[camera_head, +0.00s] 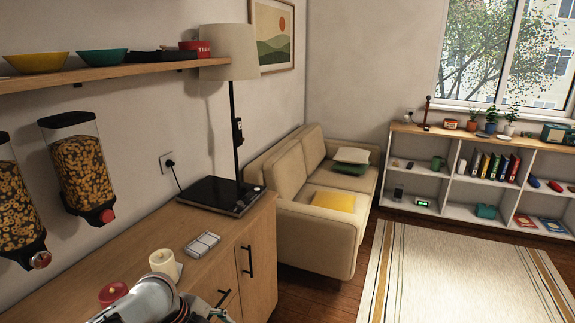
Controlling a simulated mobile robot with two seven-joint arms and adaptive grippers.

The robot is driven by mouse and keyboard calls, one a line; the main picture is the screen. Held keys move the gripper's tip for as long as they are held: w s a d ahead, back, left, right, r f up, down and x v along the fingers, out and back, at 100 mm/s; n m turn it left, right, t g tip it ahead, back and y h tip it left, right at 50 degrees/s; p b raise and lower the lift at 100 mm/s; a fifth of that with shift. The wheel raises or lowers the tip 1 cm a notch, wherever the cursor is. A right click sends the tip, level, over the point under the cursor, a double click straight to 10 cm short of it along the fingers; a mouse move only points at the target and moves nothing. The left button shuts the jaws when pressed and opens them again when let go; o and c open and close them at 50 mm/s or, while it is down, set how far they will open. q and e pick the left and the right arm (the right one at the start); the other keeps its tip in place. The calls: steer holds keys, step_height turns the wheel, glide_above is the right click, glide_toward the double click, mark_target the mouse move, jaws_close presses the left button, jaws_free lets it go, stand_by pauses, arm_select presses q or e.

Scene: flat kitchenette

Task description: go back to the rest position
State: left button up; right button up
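Part of my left arm, pale grey, shows at the bottom edge, in front of the wooden cabinet (135,262). At its right end are dark and greenish parts of my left gripper (213,311), cut off by the frame. Its fingertips are not clear, so I cannot tell whether it is open or shut, or whether it holds anything. My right gripper is not in view. A red-topped item (113,293) and a cream cup-like item (163,263) stand on the cabinet close to my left arm.
Two cereal dispensers (80,168) hang on the left wall. A beige sofa (310,240) stands beyond. The floor around the rug (450,280) is clear.

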arm_select(q)
steer(key=s+d+f+n+t+h, duration=0.1)
steer(key=s+d+f+n+t, duration=0.1)
steer(key=s+d+f+n, duration=0.3)
steer(key=s+a+f+n+t+y, duration=0.1)
steer(key=s+a+f+n+t, duration=0.1)
steer(key=s+a+f+n, duration=0.2)
steer(key=s+a+f+n+t+y, duration=0.2)
steer(key=s+a+n, duration=0.4)
steer(key=s+n, duration=0.3)
step_height(320, 180, down, 2)
steer(key=s+t, duration=0.1)
steer(key=s, duration=0.1)
steer(key=shift+s+t, duration=0.3)
steer(key=shift+d, duration=0.1)
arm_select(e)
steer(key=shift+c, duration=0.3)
